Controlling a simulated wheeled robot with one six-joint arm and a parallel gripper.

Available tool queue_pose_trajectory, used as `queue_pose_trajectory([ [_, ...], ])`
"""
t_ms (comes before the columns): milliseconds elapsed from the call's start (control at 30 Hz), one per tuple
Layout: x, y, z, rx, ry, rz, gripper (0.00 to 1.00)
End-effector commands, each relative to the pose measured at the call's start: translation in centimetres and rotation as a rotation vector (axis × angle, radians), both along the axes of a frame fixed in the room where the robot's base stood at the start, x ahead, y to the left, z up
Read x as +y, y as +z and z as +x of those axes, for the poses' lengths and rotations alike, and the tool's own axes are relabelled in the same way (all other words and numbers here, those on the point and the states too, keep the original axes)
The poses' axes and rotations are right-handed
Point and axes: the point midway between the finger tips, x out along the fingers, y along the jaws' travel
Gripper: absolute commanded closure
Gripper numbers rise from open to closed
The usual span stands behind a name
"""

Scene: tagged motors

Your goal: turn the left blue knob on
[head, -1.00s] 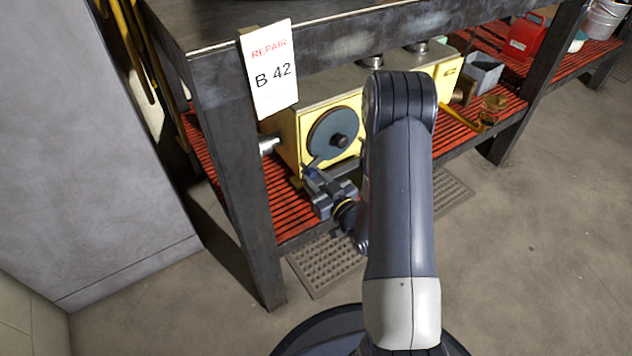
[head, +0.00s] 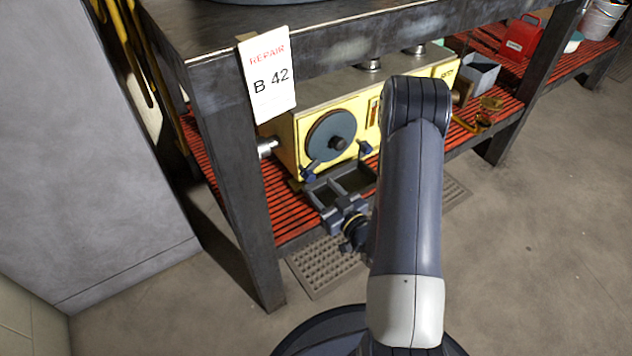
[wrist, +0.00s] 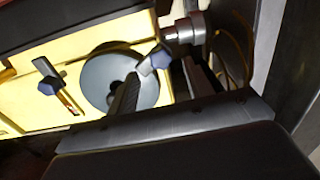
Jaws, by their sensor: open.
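Two blue knobs sit low on the yellow machine. The left blue knob (head: 309,173) is at the lower left of its grey disc; in the wrist view, which is turned over, it is the one on the right (wrist: 158,58), near the metal shaft. The other blue knob (head: 365,149) is right of the disc and at the left in the wrist view (wrist: 48,84). My gripper (head: 328,190) is open and empty, just in front of and below the left knob. In the wrist view its fingers (wrist: 160,88) show on either side of that knob, with no visible contact.
The yellow machine (head: 301,128) stands on a red slatted shelf (head: 290,222) under a dark bench. A bench leg (head: 237,185) with a repair tag (head: 268,75) is close on the left. A grey bin (head: 480,73) and a red can (head: 522,38) are farther right.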

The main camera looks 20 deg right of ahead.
Motion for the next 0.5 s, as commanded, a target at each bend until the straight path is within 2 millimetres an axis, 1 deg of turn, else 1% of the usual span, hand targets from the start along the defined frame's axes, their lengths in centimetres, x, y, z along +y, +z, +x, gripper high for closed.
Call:
queue_pose_trajectory([
  [33,-0.5,0.1,-1.1,0.004,-0.007,0.005,0.52],
  [200,-1.4,0.1,-3.8,0.002,-0.006,0.004,0.52],
  [333,-1.9,0.0,-5.1,0.002,-0.003,0.001,0.52],
  [500,-2.1,0.1,-5.9,-0.001,-0.002,0.001,0.52],
])
